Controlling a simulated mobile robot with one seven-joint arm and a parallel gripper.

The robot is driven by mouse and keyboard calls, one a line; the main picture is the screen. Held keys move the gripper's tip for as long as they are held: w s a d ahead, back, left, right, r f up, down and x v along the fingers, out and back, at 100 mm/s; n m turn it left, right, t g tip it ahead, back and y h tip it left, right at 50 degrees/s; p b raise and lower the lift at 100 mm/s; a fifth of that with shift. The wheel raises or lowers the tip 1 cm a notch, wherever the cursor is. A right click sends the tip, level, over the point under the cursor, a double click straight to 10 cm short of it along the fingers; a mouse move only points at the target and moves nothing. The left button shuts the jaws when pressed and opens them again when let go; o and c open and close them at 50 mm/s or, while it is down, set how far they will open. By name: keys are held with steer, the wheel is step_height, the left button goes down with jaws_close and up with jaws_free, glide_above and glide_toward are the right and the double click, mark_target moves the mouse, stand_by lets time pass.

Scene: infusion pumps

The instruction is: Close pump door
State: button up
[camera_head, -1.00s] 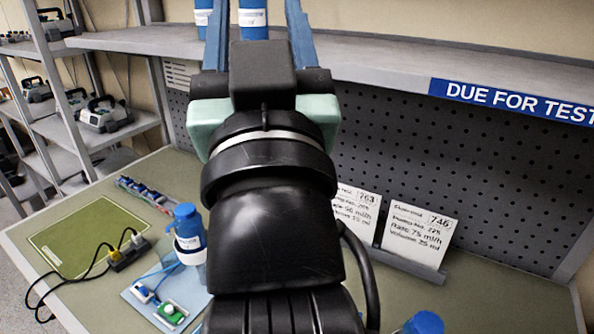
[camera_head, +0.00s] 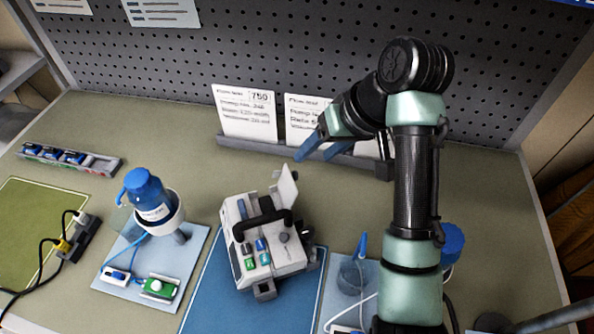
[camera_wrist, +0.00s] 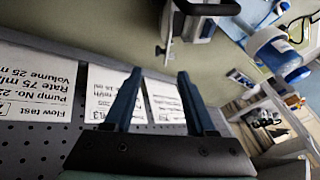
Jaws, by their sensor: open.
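The white and grey infusion pump (camera_head: 272,262) with a black carry handle stands on the blue mat (camera_head: 212,309) at the middle of the bench. Its door (camera_head: 287,187) is a pale flap standing open and upright at the pump's back right. My gripper (camera_head: 317,153) has blue fingers and is open and empty. It is behind and to the right of the door, apart from it, close to the cards. In the wrist view, the pump (camera_wrist: 204,27) is partly cut off at the top edge, beyond my open fingers (camera_wrist: 159,74).
White cards (camera_head: 246,114) stand in a grey rail (camera_head: 240,143) before the pegboard (camera_head: 330,50). A blue-capped bottle (camera_head: 150,200) in a holder is left of the pump. Another blue-capped container (camera_head: 452,240) is partly behind my arm. Black cables lie at left.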

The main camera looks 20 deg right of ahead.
mark_target(292, 174)
steer(key=x, duration=1)
steer(key=shift+p, duration=0.4)
steer(key=shift+c, duration=0.2)
jaws_close()
